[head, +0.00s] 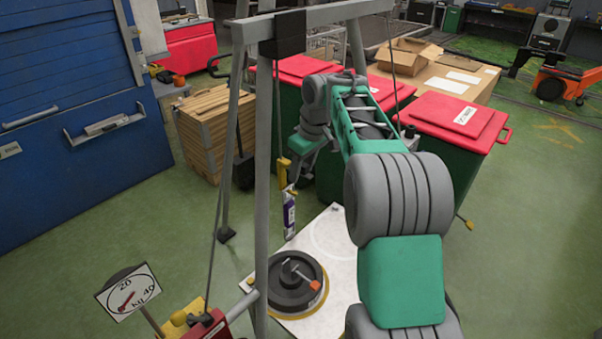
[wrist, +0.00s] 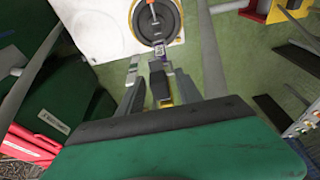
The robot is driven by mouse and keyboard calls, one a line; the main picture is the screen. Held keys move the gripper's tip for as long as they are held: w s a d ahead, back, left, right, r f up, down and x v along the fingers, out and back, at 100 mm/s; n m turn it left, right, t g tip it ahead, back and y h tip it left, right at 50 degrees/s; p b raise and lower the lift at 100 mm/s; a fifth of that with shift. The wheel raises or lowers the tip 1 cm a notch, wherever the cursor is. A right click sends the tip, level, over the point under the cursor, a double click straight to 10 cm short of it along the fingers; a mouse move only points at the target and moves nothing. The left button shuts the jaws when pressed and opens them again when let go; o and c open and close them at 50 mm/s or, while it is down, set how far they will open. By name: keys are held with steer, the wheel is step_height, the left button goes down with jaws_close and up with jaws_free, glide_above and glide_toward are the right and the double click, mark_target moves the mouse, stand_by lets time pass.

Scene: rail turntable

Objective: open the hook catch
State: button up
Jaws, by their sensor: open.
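A yellow hook (head: 283,172) hangs on a line below the grey frame in the head view. A white and purple piece (head: 289,212) hangs below it, above the floor. My gripper (head: 293,180) is right beside the hook, pointing down. In the wrist view my gripper (wrist: 159,82) is open, with one finger on each side of a dark and yellow part (wrist: 160,86) of the hook. I cannot tell whether either finger touches it. The catch itself is too small to make out. The purple piece (wrist: 159,53) shows just beyond the fingertips.
Grey frame legs (head: 262,200) stand close to the left of my arm. Red-lidded green bins (head: 455,120) stand behind.

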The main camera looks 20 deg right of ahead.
mark_target(306, 166)
steer(key=p+v, duration=0.1)
steer(key=v, duration=0.4)
steer(key=shift+r, duration=0.25)
steer(key=shift+s+r, duration=0.15)
steer(key=shift+r, duration=0.05)
steer(key=s+a+r+m, duration=0.2)
steer(key=s+a, duration=0.4)
steer(key=s+a+f+m, duration=0.1)
steer(key=s+f, duration=0.2)
steer(key=s, duration=0.3)
steer(key=s+a+f+m+t+h, duration=0.1)
steer(key=s+f, duration=0.1)
steer(key=s, duration=0.4)
steer(key=s+a+f+m+t, duration=0.1)
steer(key=s+f, duration=0.2)
steer(key=s, duration=0.3)
steer(key=shift+s+f+m, duration=0.3)
steer(key=shift+s+m, duration=0.1)
